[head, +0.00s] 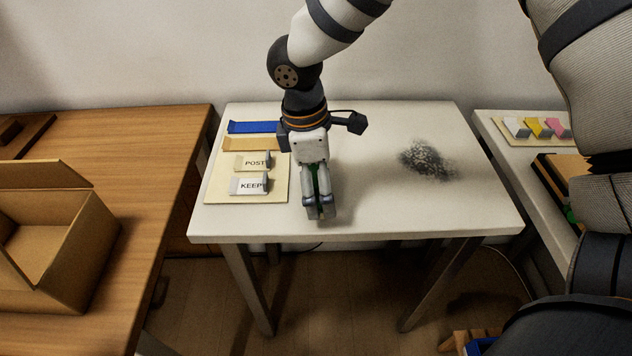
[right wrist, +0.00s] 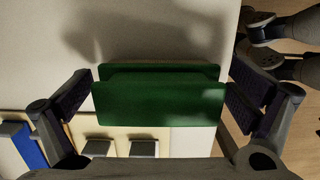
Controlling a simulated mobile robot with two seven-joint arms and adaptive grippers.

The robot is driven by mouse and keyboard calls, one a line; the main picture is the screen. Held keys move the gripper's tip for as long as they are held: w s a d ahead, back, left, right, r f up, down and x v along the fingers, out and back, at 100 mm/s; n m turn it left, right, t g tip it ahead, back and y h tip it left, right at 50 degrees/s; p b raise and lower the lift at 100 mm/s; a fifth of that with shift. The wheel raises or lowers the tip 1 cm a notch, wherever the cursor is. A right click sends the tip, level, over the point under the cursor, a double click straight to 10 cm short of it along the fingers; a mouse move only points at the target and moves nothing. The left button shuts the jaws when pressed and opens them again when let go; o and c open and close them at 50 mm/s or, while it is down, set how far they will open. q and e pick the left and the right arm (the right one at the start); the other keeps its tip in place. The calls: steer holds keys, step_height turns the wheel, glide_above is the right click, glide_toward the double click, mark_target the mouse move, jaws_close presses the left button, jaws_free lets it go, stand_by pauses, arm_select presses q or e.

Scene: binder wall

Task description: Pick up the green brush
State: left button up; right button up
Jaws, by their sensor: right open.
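The green brush (right wrist: 158,103) shows as a dark green block in the middle of the right wrist view. In the head view only a sliver of green (head: 316,180) shows between the fingers of my right gripper (head: 320,208), which hides the rest. The gripper points down over the white table, just right of the labelled board. Its jaws are open, with one finger on each side of the brush in the right wrist view. A gap shows at the left finger; the right finger is very near the brush, and I cannot tell whether it touches. My left gripper is not in view.
A pale board (head: 213,185) with "POST" and "KEEP" holders and blue and tan pieces lies left of the gripper. A dark speckled patch (head: 427,160) marks the white table (head: 380,215) at right. An open cardboard box (head: 85,255) stands on the wooden table.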

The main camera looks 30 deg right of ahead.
steer(key=shift+f, duration=0.4)
steer(key=c, duration=0.9)
steer(key=shift+r, duration=0.2)
steer(key=shift+w+r, duration=0.1)
steer(key=shift+r, duration=0.25)
steer(key=r, duration=0.3)
steer(key=shift+s+a+r+p, duration=0.3)
steer(key=shift+s+r+p, duration=0.05)
steer(key=shift+r+p, duration=0.05)
steer(key=s+r, duration=0.1)
steer(key=s+a+r, duration=0.1)
steer(key=r, duration=0.1)
steer(key=s+a+r+p, duration=0.1)
steer(key=r, duration=0.1)
steer(key=shift+a, duration=0.25)
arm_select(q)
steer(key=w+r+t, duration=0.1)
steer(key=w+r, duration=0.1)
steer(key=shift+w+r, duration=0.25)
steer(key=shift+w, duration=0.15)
arm_select(e)
steer(key=s+a+r, duration=0.1)
steer(key=s+a, duration=0.1)
steer(key=s+a+r, duration=0.1)
steer(key=s+a, duration=0.1)
steer(key=s+a+r, duration=0.1)
steer(key=s+a, duration=0.1)
steer(key=s, duration=0.1)
steer(key=shift+s+r, duration=0.1)
